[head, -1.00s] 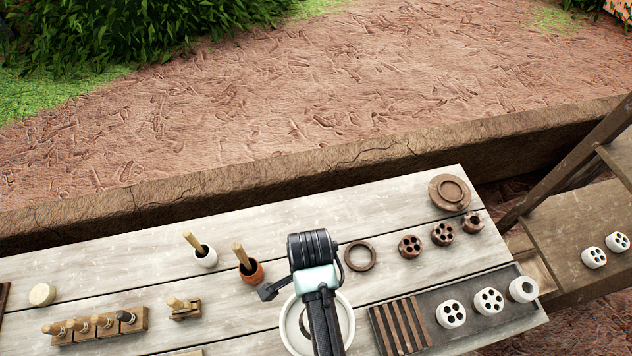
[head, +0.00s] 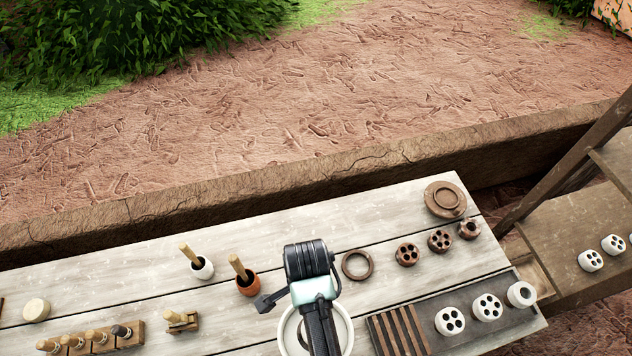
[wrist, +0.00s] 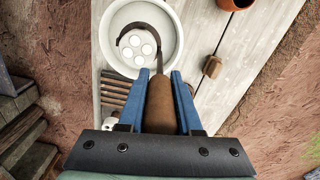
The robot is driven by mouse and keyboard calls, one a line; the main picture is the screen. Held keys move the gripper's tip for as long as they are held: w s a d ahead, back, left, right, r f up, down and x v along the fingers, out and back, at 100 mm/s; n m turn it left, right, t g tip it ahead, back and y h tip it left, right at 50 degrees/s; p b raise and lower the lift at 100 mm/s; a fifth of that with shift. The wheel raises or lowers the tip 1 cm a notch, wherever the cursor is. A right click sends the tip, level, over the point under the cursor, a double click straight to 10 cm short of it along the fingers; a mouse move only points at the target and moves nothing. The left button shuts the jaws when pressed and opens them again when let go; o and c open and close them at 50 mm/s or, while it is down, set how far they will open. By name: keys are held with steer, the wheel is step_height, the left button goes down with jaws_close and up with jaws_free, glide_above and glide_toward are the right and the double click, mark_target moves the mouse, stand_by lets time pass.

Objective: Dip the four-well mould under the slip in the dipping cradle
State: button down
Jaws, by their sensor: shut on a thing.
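My gripper (wrist: 160,82) is shut on the brown handle (wrist: 158,105) of the dipping cradle. In the wrist view the cradle's dark curved hook (wrist: 124,42) reaches into the white slip bowl (wrist: 109,28). The four-well mould (wrist: 139,45) shows within the hook as pale round wells; its white body blends with the slip, so its depth is hard to tell. In the head view the bowl (head: 346,330) is partly hidden under my arm, and the fingers and cradle are hidden.
A slatted rack (head: 395,332) and a dark tray (head: 462,348) with white moulds lie right of the bowl. Brown moulds (head: 407,254) and a ring (head: 357,265) stand behind. An orange pot (head: 247,284) and a small wooden stand (head: 181,322) are left. Bare planks lie between.

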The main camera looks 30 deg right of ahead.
steer(key=shift+r, duration=0.1)
steer(key=shift+r, duration=1.45)
